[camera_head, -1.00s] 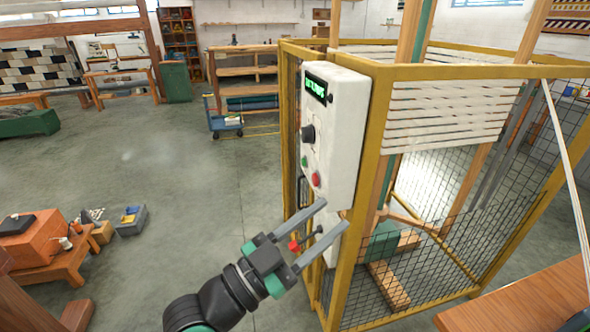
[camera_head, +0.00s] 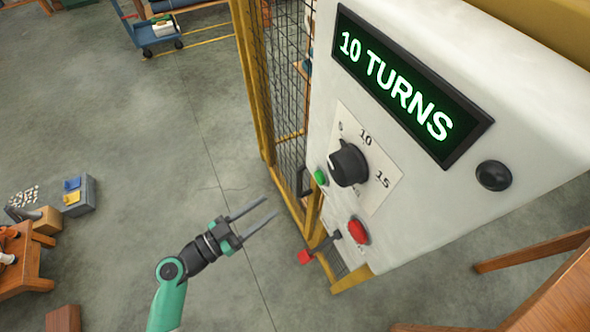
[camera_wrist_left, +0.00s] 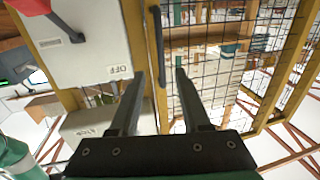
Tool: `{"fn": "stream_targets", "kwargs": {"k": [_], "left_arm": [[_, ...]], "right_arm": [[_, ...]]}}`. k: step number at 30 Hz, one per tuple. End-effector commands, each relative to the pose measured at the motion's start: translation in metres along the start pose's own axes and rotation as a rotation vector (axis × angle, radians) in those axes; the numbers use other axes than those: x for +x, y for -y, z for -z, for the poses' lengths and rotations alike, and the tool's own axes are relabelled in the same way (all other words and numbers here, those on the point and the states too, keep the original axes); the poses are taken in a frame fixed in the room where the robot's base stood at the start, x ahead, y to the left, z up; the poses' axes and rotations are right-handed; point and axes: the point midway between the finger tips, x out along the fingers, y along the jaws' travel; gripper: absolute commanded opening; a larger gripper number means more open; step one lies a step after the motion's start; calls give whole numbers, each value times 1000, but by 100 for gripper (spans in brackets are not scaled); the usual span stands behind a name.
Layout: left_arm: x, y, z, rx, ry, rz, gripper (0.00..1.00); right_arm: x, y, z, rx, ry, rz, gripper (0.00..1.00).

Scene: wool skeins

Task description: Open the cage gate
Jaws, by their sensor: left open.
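The cage gate is a black wire mesh panel (camera_head: 283,70) in a yellow frame, left of the white control box in the head view; its mesh also shows in the left wrist view (camera_wrist_left: 255,65). A dark upright bar handle (camera_head: 304,183) sits at its edge by the box; it shows in the left wrist view (camera_wrist_left: 159,45) too. My left gripper (camera_head: 268,207) is open and empty, its fingers pointing towards the gate. In the wrist view the handle stands beyond and between the fingertips (camera_wrist_left: 158,74), apparently without contact. My right gripper is not in view.
The control box (camera_head: 440,40) carries a "10 TURNS" display, a black dial (camera_head: 347,163), a green button, a red button (camera_head: 358,231) and a red-tipped lever (camera_head: 305,257) close to my left gripper. A wooden table edge (camera_head: 540,300) is at lower right.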

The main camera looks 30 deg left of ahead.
Motion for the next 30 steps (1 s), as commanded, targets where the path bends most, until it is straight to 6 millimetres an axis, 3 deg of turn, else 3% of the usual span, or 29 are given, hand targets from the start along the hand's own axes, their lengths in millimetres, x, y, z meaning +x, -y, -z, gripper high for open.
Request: {"fn": "stream_targets", "kwargs": {"k": [5,16,21,28,30], "left_arm": [[24,-1,1,3,-2,-6,47],[101,0,0,1,-2,-4,47],[114,0,1,2,-1,-1,47],[115,0,1,2,-1,-1,47],[115,0,1,2,-1,-1,36]], "right_arm": [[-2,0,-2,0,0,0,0],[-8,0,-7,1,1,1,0],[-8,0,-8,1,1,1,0],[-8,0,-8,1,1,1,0],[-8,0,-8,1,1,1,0]]}}
